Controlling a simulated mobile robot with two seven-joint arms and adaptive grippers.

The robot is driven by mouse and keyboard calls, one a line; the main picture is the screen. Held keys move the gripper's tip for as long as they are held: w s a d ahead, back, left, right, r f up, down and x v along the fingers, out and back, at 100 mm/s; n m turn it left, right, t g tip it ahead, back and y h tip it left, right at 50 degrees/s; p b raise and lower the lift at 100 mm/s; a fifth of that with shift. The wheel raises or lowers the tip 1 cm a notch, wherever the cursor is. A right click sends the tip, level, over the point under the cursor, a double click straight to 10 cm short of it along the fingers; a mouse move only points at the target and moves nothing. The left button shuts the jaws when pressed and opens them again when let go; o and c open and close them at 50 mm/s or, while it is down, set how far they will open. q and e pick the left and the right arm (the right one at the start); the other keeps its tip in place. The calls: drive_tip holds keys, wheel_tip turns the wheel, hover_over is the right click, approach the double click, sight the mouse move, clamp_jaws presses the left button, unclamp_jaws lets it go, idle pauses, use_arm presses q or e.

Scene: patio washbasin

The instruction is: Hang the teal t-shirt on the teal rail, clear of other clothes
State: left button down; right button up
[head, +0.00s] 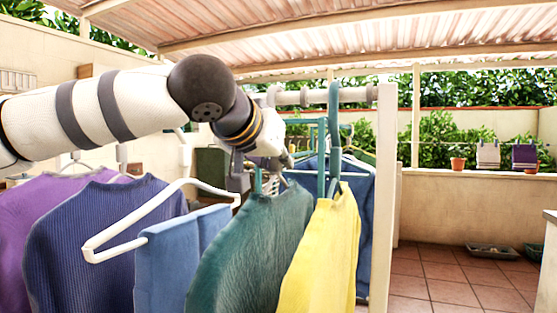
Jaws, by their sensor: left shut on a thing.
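The teal t-shirt (252,250) hangs in the middle of the head view, between blue trousers and a yellow garment (325,245). My left arm reaches in from the left above the clothes. My left gripper (280,165) is at the top of the teal t-shirt, shut, apparently on its hanger; the fingertips are small and partly hidden. Teal bars (308,123) show behind the gripper; I cannot tell whether they are the teal rail. Whether the shirt's hanger still touches the pale front rail (345,95) is hidden by my arm. My right gripper is not in view.
Blue trousers (180,265) hang on a white hanger (135,230) just left of the teal t-shirt. Navy (90,240) and purple (30,220) tops hang farther left. A white post (383,200) stands right of the yellow garment. The tiled floor (440,285) beyond it is mostly clear.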

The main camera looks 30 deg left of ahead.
use_arm(q)
drive_tip(key=shift+r, duration=0.1)
drive_tip(key=shift+r, duration=1.45)
